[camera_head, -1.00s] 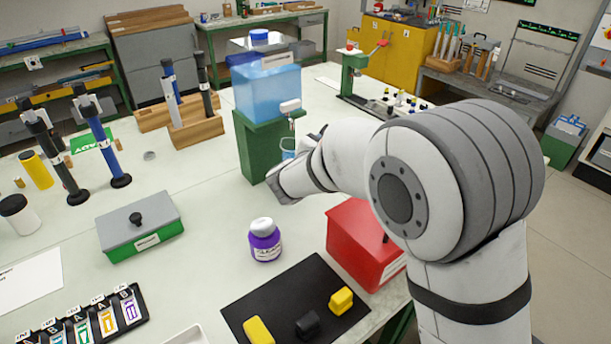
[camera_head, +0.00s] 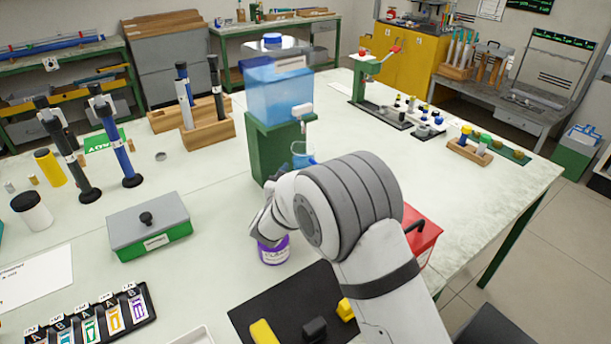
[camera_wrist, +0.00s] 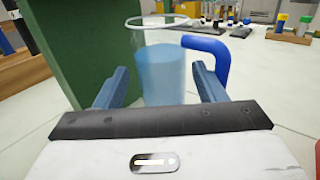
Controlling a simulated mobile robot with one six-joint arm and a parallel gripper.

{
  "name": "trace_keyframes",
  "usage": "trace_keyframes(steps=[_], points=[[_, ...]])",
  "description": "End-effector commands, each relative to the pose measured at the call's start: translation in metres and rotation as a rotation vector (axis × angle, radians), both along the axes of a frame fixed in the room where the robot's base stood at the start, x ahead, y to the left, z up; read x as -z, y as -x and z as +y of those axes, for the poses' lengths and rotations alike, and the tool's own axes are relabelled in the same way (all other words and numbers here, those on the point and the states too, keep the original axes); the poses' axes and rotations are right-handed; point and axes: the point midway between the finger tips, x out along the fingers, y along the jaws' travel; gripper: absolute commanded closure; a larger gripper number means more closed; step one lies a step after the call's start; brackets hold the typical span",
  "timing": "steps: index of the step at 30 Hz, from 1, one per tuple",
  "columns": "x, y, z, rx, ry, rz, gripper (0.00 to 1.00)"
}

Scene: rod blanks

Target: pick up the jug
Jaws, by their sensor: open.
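The jug is a clear cup with blue liquid and a blue handle; it stands upright in the wrist view (camera_wrist: 163,72), its handle (camera_wrist: 215,50) on the right. In the head view the jug (camera_head: 303,158) shows partly above my arm, below the dispenser's tap. My gripper (camera_wrist: 162,88) is open, with one blue-grey finger at the left of the jug and one at the right, near the handle. I cannot tell whether either finger touches it.
A green stand (camera_head: 268,150) with a blue water tank (camera_head: 280,92) is close at the jug's left. A purple-labelled bottle (camera_head: 274,252) and a red box (camera_head: 424,232) are near my arm. The table at the right (camera_head: 480,205) is clear.

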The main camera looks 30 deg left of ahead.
Motion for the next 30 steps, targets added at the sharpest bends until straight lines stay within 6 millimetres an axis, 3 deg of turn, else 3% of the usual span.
trace_keyframes(steps=[9, 18, 30], points=[[0.0, -0.042, 0.007, 0.003, 0.0, 0.0, 0.36], [0.0, -0.048, 0.008, 0.002, 0.0, 0.0, 0.36], [0.0, -0.048, 0.008, 0.002, 0.0, 0.0, 0.68]])
